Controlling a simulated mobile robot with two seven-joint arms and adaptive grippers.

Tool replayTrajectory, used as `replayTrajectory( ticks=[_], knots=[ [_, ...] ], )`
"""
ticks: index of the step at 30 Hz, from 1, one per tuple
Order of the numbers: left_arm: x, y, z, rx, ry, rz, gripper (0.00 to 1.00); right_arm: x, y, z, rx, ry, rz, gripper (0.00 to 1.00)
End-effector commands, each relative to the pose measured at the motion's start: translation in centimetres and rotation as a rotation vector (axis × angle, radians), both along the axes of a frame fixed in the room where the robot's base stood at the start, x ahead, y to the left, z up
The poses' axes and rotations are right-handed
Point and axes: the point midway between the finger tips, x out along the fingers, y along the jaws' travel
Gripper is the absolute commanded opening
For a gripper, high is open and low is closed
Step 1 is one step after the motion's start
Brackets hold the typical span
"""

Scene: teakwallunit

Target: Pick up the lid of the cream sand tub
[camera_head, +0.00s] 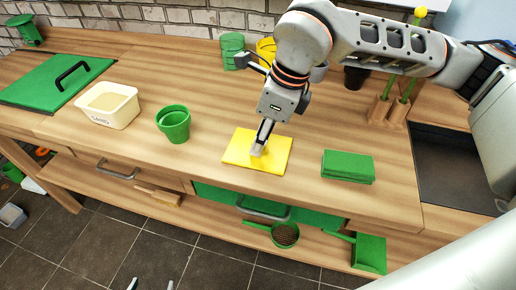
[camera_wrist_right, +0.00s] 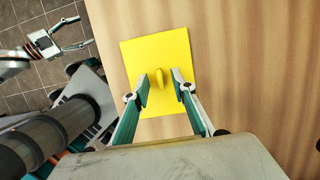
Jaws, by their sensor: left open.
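The cream tub (camera_head: 108,105), filled with sand, stands uncovered on the wooden worktop at the left. A flat yellow square lid (camera_head: 236,155) with a small raised yellow knob lies on the worktop to its right; the lid also shows in the right wrist view (camera_wrist_right: 155,50). My right gripper (camera_head: 260,146) is directly above the lid. In the right wrist view its two fingers stand apart on either side of the knob (camera_wrist_right: 157,76), with visible gaps. My left gripper (camera_head: 151,285) is open and empty at the bottom edge of the head view, far from the lid.
A green pot (camera_head: 174,124) stands between tub and lid. A stack of green cloth-like squares (camera_head: 348,167) lies right of the lid. Green and yellow cups stand behind my right arm. A green panel with a black handle (camera_head: 50,82) lies at the left.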

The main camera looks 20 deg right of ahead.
Motion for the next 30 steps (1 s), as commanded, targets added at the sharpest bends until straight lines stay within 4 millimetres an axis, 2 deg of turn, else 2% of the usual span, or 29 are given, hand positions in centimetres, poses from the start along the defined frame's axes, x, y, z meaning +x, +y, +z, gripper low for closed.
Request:
replayTrajectory(
  ticks=[7,8,10,11,23,30],
  knots=[
    [0.9,0.1,0.6,0.003,-0.017,0.002,0.60,0.1,0.1,-0.3,0.000,-0.001,0.000,0.26],
    [0.9,0.1,0.5,0.003,-0.017,0.002,0.60,0.1,0.1,-0.3,0.000,-0.001,0.000,0.20],
    [0.8,0.1,0.5,0.003,-0.015,0.001,0.60,0.1,0.1,-0.3,0.000,-0.001,0.000,0.02],
    [0.7,0.1,0.4,0.002,-0.014,0.001,0.60,0.1,0.1,-0.3,0.000,-0.001,0.000,0.00],
    [-0.1,-0.1,-0.1,-0.001,0.003,-0.002,0.60,0.1,0.1,-0.2,0.001,-0.002,-0.001,0.00],
    [-0.1,-0.2,0.2,-0.002,0.001,-0.002,0.60,0.2,0.1,1.8,0.001,-0.005,-0.002,0.00]
  ],
)
